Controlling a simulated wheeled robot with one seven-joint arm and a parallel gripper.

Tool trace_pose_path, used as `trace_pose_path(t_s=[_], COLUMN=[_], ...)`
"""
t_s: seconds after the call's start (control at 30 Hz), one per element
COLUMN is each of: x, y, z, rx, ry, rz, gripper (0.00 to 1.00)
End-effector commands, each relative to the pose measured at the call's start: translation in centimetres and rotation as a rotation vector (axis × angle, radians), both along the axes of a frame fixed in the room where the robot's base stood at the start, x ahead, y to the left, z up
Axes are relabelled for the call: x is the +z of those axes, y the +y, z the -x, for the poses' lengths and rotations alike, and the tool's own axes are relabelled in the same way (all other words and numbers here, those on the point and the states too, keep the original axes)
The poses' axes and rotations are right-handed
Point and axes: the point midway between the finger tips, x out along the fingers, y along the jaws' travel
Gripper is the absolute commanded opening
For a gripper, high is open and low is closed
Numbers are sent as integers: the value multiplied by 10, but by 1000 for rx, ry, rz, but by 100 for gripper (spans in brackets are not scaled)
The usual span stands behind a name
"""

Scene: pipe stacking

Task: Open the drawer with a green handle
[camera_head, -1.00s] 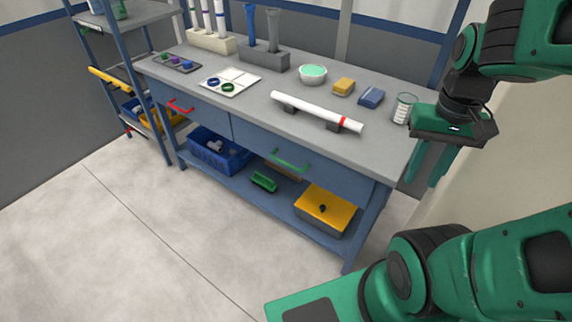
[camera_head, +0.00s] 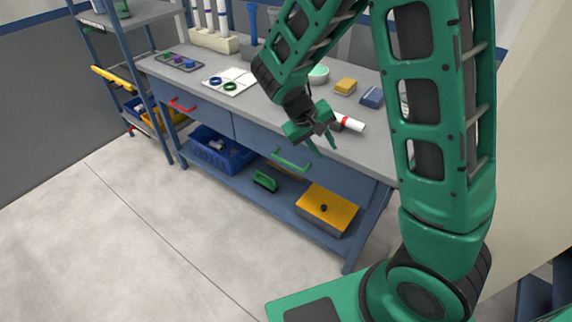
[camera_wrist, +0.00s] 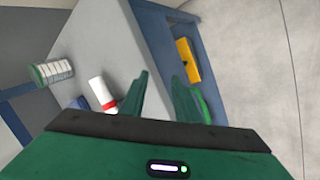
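The green handle (camera_head: 290,158) is on the right-hand drawer (camera_head: 250,138) of the blue workbench in the head view. The drawer looks closed. My gripper (camera_head: 322,147) is above and to the right of the handle in that picture, near the bench's front edge, and I see no contact. In the wrist view my gripper (camera_wrist: 160,95) has its two fingers apart with nothing between them. A bright green part (camera_wrist: 204,106), probably the handle, shows just beyond the right finger, partly hidden by it.
A white pipe with a red band (camera_head: 350,123) lies on the bench top (camera_head: 180,85), partly hidden by my arm. The left drawer has a red handle (camera_head: 182,105). A blue bin (camera_head: 222,155), a green brush-like item (camera_head: 265,181) and a yellow-topped box (camera_head: 327,208) are on the lower shelf. The floor in front is clear.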

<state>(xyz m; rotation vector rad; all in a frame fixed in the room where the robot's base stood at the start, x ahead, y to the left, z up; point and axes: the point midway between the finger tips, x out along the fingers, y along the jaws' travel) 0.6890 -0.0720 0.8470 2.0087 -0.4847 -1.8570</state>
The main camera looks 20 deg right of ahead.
Motion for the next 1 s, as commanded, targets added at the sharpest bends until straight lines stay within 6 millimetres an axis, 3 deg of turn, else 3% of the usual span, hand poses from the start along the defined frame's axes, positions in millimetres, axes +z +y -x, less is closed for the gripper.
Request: trace_pose_path(t_s=[0.03, 0.2, 0.5, 0.8, 1.0], x=[-15, -50, -104, -138, -146], y=[16, 51, 92, 133, 150], z=[-9, -32, -53, -61, -61], rx=[46, 149, 298, 456, 516], ry=[4, -8, -50, -154, -209], rz=[36, 164, 457, 739, 836], gripper=[29, 29, 29, 29, 29])
